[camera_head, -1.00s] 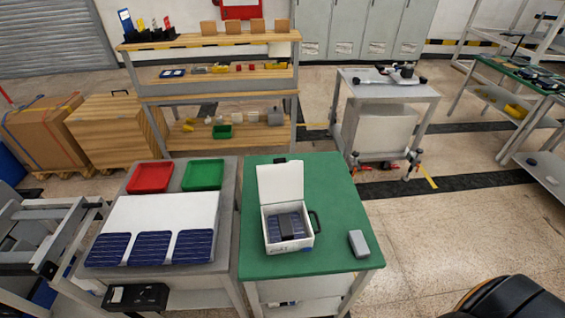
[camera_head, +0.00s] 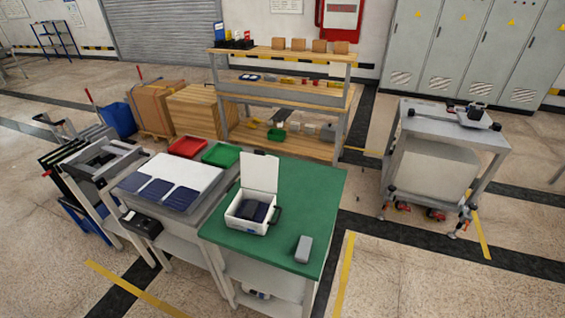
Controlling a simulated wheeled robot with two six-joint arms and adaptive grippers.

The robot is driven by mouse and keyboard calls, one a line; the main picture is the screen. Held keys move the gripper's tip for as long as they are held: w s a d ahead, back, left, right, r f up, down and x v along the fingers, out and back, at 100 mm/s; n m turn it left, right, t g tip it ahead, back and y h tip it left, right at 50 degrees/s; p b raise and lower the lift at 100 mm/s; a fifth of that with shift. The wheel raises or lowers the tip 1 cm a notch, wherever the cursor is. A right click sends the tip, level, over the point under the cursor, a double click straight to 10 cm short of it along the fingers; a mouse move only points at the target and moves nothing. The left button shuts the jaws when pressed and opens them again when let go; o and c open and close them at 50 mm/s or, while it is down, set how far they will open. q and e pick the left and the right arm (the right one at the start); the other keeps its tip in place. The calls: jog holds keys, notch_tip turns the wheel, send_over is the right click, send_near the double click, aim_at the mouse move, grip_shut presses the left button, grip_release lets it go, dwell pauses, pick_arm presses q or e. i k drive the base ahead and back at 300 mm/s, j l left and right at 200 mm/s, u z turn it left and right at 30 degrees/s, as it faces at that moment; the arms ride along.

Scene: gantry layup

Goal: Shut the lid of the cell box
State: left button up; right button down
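The cell box (camera_head: 246,224) is a white box on the green-topped table (camera_head: 305,197). Its lid (camera_head: 259,173) stands open, upright at the back edge of the box. Dark blue solar cells (camera_head: 253,211) show inside, with a dark item over part of them. A dark handle is on the box's right side. Neither of my grippers is in this view.
A grey block (camera_head: 303,248) lies near the table's front right corner. To the left, a grey table carries a white board (camera_head: 195,171) with dark blue cells and red (camera_head: 187,147) and green (camera_head: 221,154) trays. Open floor lies in front and right.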

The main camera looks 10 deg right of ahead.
aim_at(259, 171)
jog(key=l+u, duration=0.2)
jog(key=l, duration=0.2)
jog(key=k+l+u, duration=0.2)
jog(key=l, duration=0.15)
jog(key=l+u, duration=0.2)
jog(key=l, duration=0.2)
jog(key=k+l+u, duration=0.15)
jog(key=l, duration=0.2)
jog(key=k+l+u, duration=0.2)
jog(key=l, duration=0.15)
jog(key=i+l+u, duration=0.15)
jog(key=l, duration=0.3)
jog(key=i+l+u, duration=0.15)
jog(key=l, duration=0.35)
jog(key=i+l+u, duration=0.15)
jog(key=l, duration=0.35)
jog(key=l+u, duration=0.15)
jog(key=l, duration=0.35)
